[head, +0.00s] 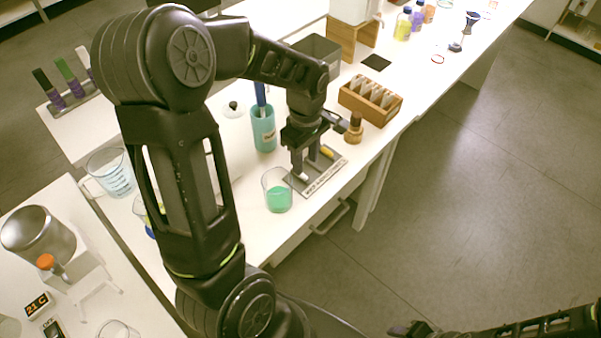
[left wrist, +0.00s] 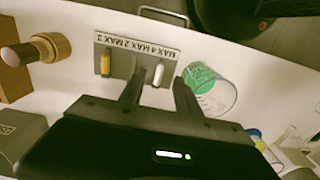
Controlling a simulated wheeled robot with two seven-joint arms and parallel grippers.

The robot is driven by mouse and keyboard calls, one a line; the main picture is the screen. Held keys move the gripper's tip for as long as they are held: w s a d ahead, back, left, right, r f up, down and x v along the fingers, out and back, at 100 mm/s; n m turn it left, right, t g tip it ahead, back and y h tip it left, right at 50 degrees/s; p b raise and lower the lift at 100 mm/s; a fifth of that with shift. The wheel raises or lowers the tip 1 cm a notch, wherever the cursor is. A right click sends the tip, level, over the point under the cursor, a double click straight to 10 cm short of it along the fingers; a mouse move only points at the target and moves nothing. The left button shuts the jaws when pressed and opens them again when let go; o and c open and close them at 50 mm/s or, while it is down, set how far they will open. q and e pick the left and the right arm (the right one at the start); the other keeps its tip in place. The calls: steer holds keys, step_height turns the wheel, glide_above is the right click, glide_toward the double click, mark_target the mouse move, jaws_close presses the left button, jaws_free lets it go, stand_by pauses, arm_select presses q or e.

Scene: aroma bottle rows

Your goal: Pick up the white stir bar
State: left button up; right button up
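The white stir bar (left wrist: 158,76) lies on a small grey labelled mat (left wrist: 120,62), beside a yellow stir bar (left wrist: 105,64). My left gripper (left wrist: 158,92) is open, with one finger on each side of the white stir bar and visible gaps between. In the head view the left gripper (head: 308,166) points down over the mat (head: 325,180). A small white end (head: 301,176), likely the white stir bar, shows by its fingers. The yellow bar (head: 327,152) shows behind. My right gripper (head: 408,329) is at the bottom edge, away from the table.
A beaker with green liquid (head: 278,192) stands close beside the left gripper. A teal cup (head: 263,130), a brown bottle (head: 354,128) and a wooden box (head: 370,101) stand around the mat. The table's front edge is near, with a drawer handle (head: 331,217) below.

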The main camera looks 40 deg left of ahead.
mark_target(304, 175)
arm_select(q)
steer(key=shift+a+f+p, duration=0.15)
steer(key=shift+f+p, duration=0.45)
steer(key=shift+f, duration=2)
jaws_close()
